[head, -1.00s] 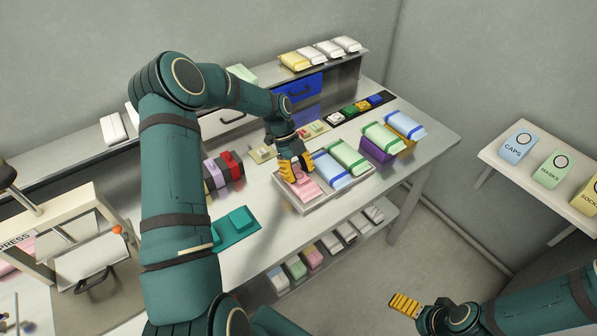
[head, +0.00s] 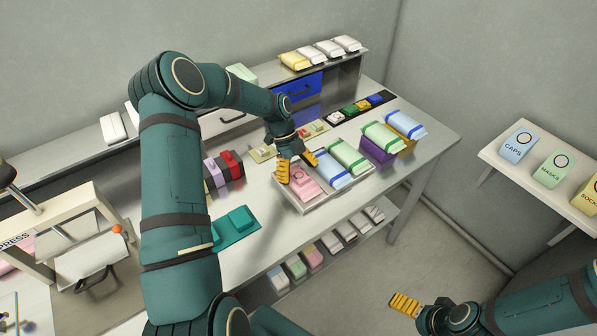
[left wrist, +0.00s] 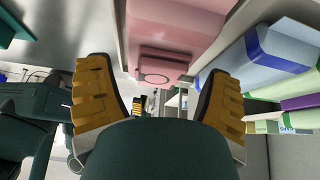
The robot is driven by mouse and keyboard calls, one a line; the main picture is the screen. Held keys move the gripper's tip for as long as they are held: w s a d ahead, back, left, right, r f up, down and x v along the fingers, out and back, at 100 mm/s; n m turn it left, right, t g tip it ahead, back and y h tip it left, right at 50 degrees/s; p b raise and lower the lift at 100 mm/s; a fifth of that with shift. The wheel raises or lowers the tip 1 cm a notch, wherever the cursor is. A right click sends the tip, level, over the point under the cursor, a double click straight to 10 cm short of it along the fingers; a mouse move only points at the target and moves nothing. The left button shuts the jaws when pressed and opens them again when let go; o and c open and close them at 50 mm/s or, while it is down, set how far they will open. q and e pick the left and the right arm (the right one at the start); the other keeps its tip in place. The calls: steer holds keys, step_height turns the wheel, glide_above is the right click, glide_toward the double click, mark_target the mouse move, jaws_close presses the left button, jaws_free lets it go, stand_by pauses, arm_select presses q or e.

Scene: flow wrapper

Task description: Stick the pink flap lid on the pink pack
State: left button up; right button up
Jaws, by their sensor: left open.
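The pink pack (head: 309,193) lies at the left end of a grey tray (head: 330,196), beside a blue-striped and a green-striped pack. The pink flap lid (head: 301,182), with a dark oval outline, appears to rest on top of the pink pack. In the left wrist view the lid (left wrist: 162,66) shows between my fingers, with the pink pack (left wrist: 175,22) above it in the picture. Whether the lid is stuck down I cannot tell. My left gripper (head: 298,170) is open just over the lid, fingers spread to either side. My right gripper (head: 405,305) is far off, over the floor; its jaw opening is unclear.
A purple block (head: 375,151) carries a green-striped pack to the right of the tray. A teal pad (head: 236,226) lies to the left. Purple and red dispensers (head: 224,167) stand behind it. A shelf (head: 330,240) with small packs is below the table.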

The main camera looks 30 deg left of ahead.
arm_select(q)
steer(key=v, duration=1.2)
steer(key=shift+f, duration=0.1)
